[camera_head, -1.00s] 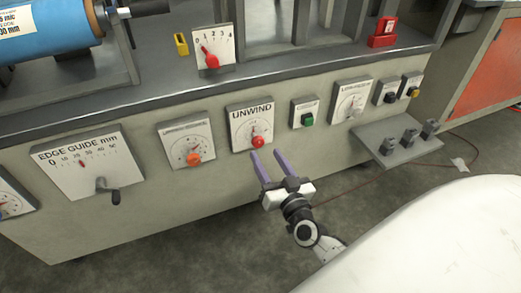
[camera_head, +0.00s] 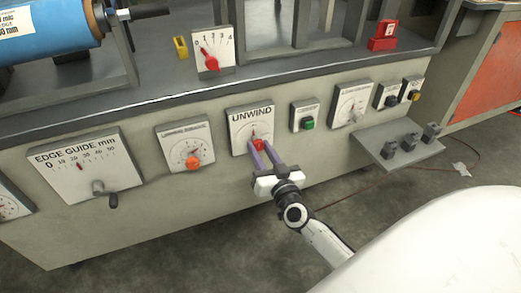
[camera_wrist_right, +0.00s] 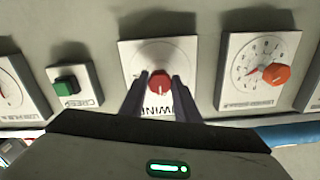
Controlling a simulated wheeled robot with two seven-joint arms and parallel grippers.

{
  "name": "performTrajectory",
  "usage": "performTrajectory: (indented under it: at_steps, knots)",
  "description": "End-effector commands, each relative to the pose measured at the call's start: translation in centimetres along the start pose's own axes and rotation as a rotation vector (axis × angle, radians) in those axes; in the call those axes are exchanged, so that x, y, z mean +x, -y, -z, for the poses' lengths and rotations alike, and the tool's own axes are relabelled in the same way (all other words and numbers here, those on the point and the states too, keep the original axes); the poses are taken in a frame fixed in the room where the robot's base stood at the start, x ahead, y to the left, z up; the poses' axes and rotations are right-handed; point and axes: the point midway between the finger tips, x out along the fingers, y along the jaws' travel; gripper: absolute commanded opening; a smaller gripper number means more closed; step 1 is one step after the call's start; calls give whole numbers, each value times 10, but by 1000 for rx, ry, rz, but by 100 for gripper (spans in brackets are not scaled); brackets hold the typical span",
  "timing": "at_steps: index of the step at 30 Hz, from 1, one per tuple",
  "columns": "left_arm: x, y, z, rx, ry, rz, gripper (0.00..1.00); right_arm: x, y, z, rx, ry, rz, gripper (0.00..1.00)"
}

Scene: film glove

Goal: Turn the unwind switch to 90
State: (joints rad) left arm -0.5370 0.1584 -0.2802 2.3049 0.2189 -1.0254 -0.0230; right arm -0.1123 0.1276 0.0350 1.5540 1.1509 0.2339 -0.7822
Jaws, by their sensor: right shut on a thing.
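The unwind switch is a white plate (camera_head: 240,119) marked UNWIND with a red knob (camera_head: 258,145) at its lower part, on the machine's front panel. In the right wrist view the red knob (camera_wrist_right: 160,82) sits between the two fingers. My right gripper (camera_head: 261,145) is shut on the red knob, with a purple finger on each side. It also shows in the right wrist view (camera_wrist_right: 160,88), where the plate appears upside down. The fingers cover part of the dial, so the knob's exact reading is hard to tell. My left gripper is not in view.
An orange-knob dial (camera_head: 184,149) is left of the unwind plate, and a green button (camera_head: 306,122) is right of it. The edge guide plate (camera_head: 85,168) with a crank is farther left. A grey shelf (camera_head: 395,147) juts out at right.

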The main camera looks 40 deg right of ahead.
Motion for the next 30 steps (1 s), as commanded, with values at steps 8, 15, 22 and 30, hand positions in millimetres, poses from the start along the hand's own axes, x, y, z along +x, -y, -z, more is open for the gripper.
performTrajectory:
  at_steps: [8, 15, 22, 30]
  knots:
    - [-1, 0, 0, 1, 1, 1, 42, 0, 0, 0, 41, 0, 0, 7]
    - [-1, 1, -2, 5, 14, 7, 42, 0, 0, 0, 183, 1, 0, 7]
    - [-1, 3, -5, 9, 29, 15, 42, 0, 1, 0, 392, 1, 0, 7]
    - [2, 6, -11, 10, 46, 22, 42, 0, 1, 0, 650, 1, 0, 7]
